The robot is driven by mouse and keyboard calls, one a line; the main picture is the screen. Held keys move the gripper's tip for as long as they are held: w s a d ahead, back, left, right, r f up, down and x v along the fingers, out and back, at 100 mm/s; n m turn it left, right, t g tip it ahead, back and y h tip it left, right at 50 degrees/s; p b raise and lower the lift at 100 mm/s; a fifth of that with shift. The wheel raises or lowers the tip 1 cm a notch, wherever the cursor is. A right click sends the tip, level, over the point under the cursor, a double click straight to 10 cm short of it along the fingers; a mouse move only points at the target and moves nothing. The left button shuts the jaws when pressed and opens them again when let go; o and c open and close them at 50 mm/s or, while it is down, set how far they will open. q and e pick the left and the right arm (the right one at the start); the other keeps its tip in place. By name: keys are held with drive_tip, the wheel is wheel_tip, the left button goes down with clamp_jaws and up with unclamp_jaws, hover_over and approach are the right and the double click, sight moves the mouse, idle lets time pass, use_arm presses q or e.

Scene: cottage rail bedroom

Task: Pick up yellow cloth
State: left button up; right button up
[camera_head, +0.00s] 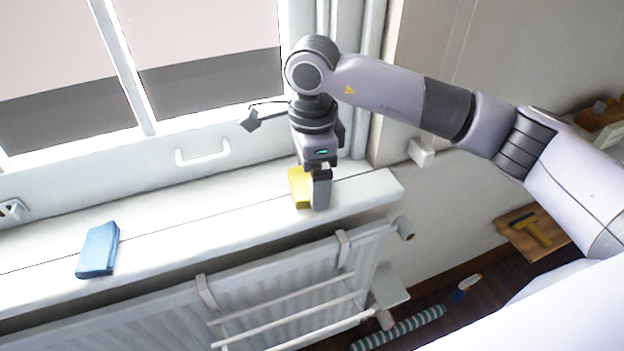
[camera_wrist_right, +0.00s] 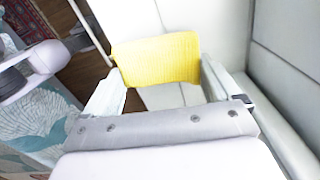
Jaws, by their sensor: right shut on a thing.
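The yellow cloth (camera_head: 299,188) is a small folded block at the right end of the white window sill (camera_head: 200,221). My right gripper (camera_head: 318,190) points down over that end of the sill and is shut on the cloth. In the right wrist view the cloth (camera_wrist_right: 158,60) spans between the two fingers (camera_wrist_right: 160,88). In the head view one finger hides part of the cloth. I cannot tell whether the cloth still touches the sill. My left gripper is in neither view.
A blue folded cloth (camera_head: 98,250) lies on the left part of the sill. A white radiator (camera_head: 270,295) with rails is below it. A window frame with a handle (camera_head: 203,154) rises behind. The sill between the two cloths is clear. A striped roll (camera_head: 400,329) lies on the floor.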

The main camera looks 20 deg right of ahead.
wheel_tip(320, 180, up, 19)
drive_tip(key=shift+f, duration=0.15)
